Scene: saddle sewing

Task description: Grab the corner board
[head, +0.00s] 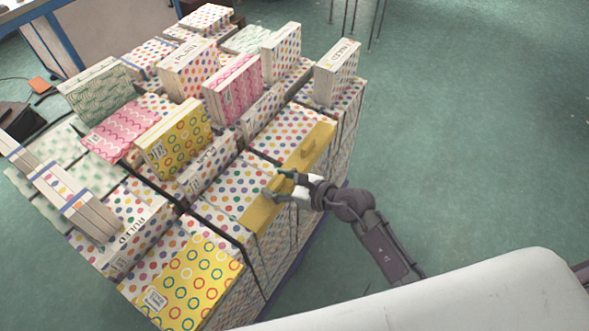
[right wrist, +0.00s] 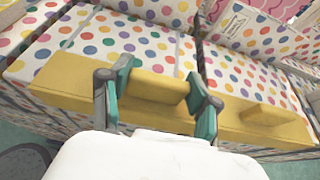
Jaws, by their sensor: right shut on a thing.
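The corner board is a long yellow strip (head: 312,147) lying along the near right top edge of a stack of polka-dot packages. It also shows across the right wrist view (right wrist: 72,83), with a raised handle-like block at its right part. My right gripper (head: 275,186) reaches in from the lower right to the board's middle. In the right wrist view my right gripper (right wrist: 159,82) has its teal fingers shut on a raised part of the board. The board appears to rest on the package edge. My left gripper is not in view.
The stack of patterned packages (head: 222,194) is bound by dark straps. Loose boxes stand on top, including a yellow one (head: 174,138) and a pink one (head: 234,86). Open green floor (head: 470,150) lies to the right. A white surface (head: 450,300) fills the lower right.

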